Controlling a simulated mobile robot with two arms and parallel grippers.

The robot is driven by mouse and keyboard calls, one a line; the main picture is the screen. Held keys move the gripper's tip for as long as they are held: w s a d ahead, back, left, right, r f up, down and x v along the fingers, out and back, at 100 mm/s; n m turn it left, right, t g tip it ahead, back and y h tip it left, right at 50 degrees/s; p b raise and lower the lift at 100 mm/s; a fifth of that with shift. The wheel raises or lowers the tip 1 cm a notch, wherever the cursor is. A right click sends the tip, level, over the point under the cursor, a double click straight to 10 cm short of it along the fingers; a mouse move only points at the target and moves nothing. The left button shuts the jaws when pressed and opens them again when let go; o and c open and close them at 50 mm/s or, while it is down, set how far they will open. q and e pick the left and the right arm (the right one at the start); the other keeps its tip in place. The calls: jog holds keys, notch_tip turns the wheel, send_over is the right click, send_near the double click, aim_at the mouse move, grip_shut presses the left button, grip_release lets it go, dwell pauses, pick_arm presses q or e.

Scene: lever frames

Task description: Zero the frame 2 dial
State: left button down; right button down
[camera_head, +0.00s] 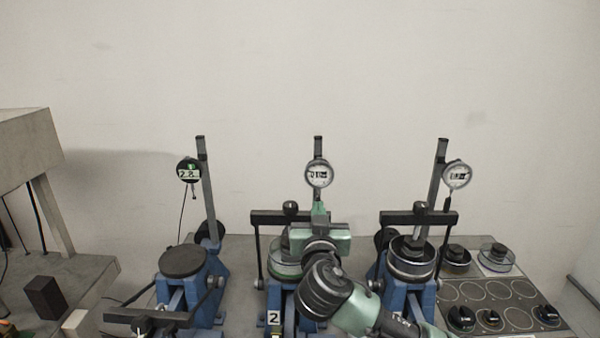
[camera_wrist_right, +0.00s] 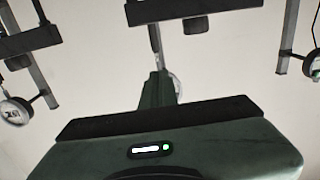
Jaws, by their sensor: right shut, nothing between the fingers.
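Frame 2 (camera_head: 274,317) is the middle blue lever frame, marked with a "2". Its round, pale-faced dial (camera_head: 319,173) sits high on the dark post; I cannot read it. My right gripper (camera_head: 318,208) is shut and empty, with its green fingers pointing up just below this dial. Whether they touch the dial or its stem I cannot tell. In the right wrist view the shut fingers (camera_wrist_right: 158,88) stand in front of a pale disc, mostly hidden behind them. The gripper body covers much of frame 2's cup. My left gripper is not in view.
Frame 2's black lever bar (camera_head: 268,217) is raised, as is the right frame's bar (camera_head: 400,217). The left frame's bar (camera_head: 150,315) is low. The left frame has a black dial (camera_head: 188,171); the right has a pale one (camera_head: 457,174). A tray (camera_head: 510,290) with several weights lies right.

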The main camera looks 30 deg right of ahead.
aim_at(318, 189)
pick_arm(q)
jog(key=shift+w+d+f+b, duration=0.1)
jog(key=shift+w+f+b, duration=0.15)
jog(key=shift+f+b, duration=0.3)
pick_arm(e)
jog(key=shift+x, duration=2.9)
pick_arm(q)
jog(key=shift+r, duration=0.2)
pick_arm(e)
jog(key=shift+r, duration=0.3)
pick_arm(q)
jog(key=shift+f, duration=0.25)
